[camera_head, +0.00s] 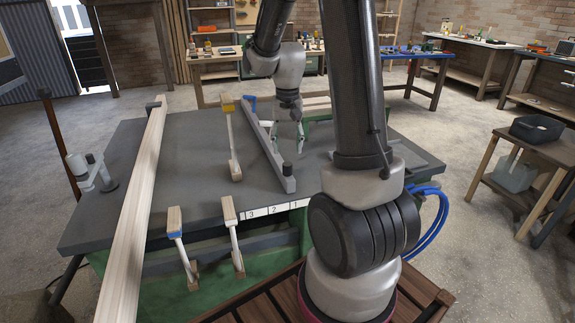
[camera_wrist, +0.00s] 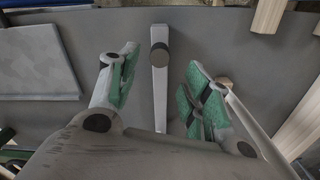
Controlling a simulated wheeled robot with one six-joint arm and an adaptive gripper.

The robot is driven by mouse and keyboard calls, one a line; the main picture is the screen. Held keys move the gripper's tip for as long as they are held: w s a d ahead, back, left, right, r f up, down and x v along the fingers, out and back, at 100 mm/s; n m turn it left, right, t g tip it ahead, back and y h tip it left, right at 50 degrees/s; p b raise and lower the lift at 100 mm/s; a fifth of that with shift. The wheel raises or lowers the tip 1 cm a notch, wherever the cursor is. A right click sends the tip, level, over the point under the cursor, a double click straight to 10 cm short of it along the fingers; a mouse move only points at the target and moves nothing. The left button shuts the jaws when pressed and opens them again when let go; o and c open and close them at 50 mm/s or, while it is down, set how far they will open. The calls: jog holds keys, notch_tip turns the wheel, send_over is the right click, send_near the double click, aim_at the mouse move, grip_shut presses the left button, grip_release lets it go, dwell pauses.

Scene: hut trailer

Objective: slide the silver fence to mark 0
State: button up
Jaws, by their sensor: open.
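The silver fence (camera_head: 262,140) is a long grey bar lying across the dark table, with a black knob (camera_head: 287,169) near its front end. A white strip with marks 3, 2 and 1 (camera_head: 272,210) runs along the table's front edge. The fence's front end is near marks 2 and 1; I cannot tell its exact reading. Mark 0 is not visible; my arm covers the strip's right part. My gripper (camera_head: 289,132) is open above the table, by the fence. In the wrist view, the fence (camera_wrist: 160,95) and knob show between the spread green-padded fingers (camera_wrist: 163,60).
The grey table (camera_head: 190,150) carries a long wooden beam (camera_head: 140,205) on its left. A wood-and-metal clamp-like piece (camera_head: 231,140) lies left of the fence. Two similar pieces (camera_head: 175,222) hang at the front edge. A side stand with a black bin (camera_head: 537,128) is at right.

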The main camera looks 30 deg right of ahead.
aim_at(287, 164)
notch_tip(287, 164, down, 8)
jog(key=shift+r, duration=0.1)
dwell(0.4)
